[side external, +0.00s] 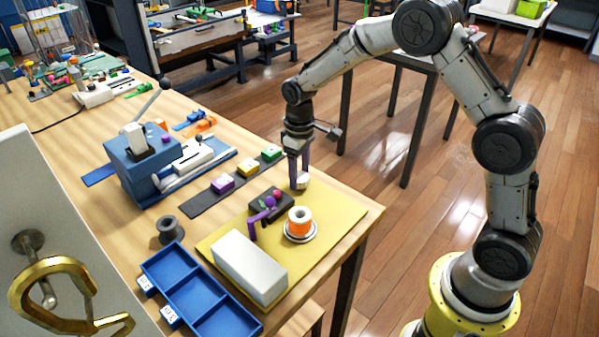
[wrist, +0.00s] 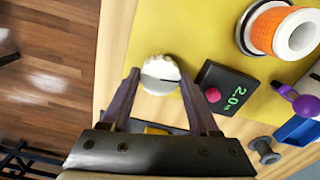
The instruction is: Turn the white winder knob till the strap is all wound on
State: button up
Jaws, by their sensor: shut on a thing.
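The white winder knob (wrist: 160,70) has a scalloped edge and a dark line across its top. It sits at the back edge of the yellow board (side external: 334,206), and in the side view the knob (side external: 303,184) is partly covered by the fingers. My gripper (wrist: 159,78) points down with one purple-grey finger on each side of the knob, shut on it. An orange band is wound around a white-cored spool (side external: 299,216), which also shows in the wrist view (wrist: 300,36). I cannot tell whether a strap runs from it to the knob.
A dark box (wrist: 225,88) with a green "2.0" readout and pink button stands close beside the knob. A purple lever (side external: 262,212), a white block (side external: 250,266), a blue tray (side external: 186,297) and a dark spool (side external: 170,230) are nearby. The table's edge lies close to the knob.

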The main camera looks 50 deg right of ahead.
aim_at(299, 176)
jog(key=shift+r, duration=0.1)
jog(key=o, duration=1.4)
notch_tip(299, 176, up, 14)
jog(key=shift+f, duration=0.1)
